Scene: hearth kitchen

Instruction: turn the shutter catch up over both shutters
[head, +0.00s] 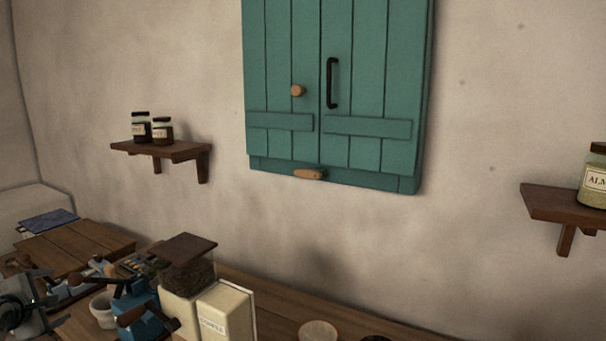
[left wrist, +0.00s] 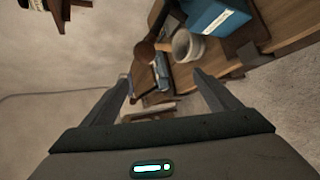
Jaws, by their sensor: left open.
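The two teal shutters hang closed on the wall in the head view. The left shutter (head: 272,75) has a round wooden knob (head: 297,91), and the right shutter (head: 372,80) has a black bar handle (head: 332,83). The small wooden shutter catch (head: 310,173) lies roughly level on the bottom frame, below the line where the shutters meet. My left gripper (head: 57,311) is low at the far left, well away from the catch. In the left wrist view its fingers (left wrist: 163,82) are spread with nothing held between them. My right gripper is not in view.
A wooden counter (head: 270,292) runs below the shutters, with a cream box (head: 226,312), a blue box (head: 137,306) and a pale cup (head: 103,310). Wall shelves with jars stand left (head: 160,149) and right (head: 565,203). The wall around the shutters is clear.

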